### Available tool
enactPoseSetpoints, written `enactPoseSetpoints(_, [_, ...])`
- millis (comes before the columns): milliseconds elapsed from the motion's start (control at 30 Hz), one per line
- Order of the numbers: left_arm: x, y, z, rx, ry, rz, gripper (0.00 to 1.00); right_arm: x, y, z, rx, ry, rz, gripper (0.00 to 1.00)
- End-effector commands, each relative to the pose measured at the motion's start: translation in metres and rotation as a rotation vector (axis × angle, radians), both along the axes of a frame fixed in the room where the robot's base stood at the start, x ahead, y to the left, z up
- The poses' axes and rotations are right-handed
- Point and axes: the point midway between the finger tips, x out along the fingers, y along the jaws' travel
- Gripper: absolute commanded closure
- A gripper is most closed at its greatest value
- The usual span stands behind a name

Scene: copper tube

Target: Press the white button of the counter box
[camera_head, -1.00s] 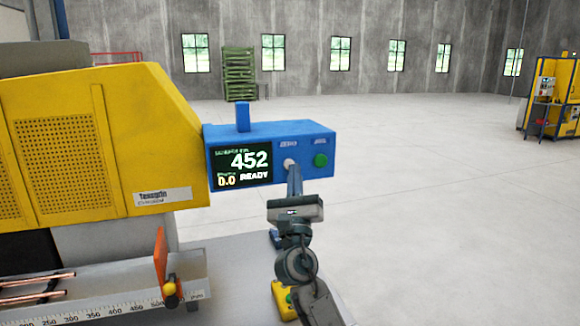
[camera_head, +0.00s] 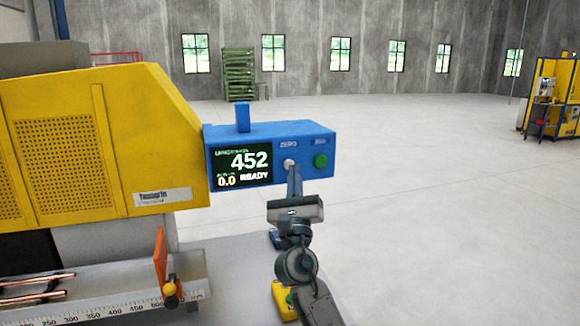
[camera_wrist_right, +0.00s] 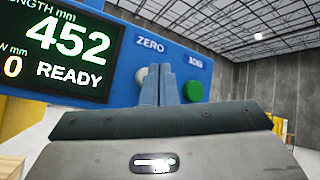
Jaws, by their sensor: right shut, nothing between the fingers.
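The blue counter box (camera_head: 265,135) is fixed at the right end of the yellow machine, with a screen (camera_head: 241,166) reading 452, 0.0 and READY. Its white button (camera_head: 289,162) sits under the word ZERO, left of a green button (camera_head: 320,160). My right gripper (camera_head: 294,168) is shut and empty, its fingertips just below and at the white button. In the right wrist view the white button (camera_wrist_right: 140,77) is partly hidden behind the shut fingers (camera_wrist_right: 158,72); I cannot tell whether they touch it. My left gripper is not in view.
The yellow machine (camera_head: 85,140) fills the left side. Below it is a ruled tray (camera_head: 110,312) with copper tubes (camera_head: 35,282) and an orange stop (camera_head: 160,262). A yellow box (camera_head: 284,300) is beside my right arm. The floor to the right is open.

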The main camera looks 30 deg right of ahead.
Motion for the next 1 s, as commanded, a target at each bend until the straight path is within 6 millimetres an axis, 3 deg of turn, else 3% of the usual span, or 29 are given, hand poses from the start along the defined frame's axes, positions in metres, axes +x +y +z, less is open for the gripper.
enactPoseSetpoints(1000, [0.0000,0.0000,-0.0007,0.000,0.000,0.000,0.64,0.0084,-0.0020,0.0003,0.000,0.000,0.000,1.00])
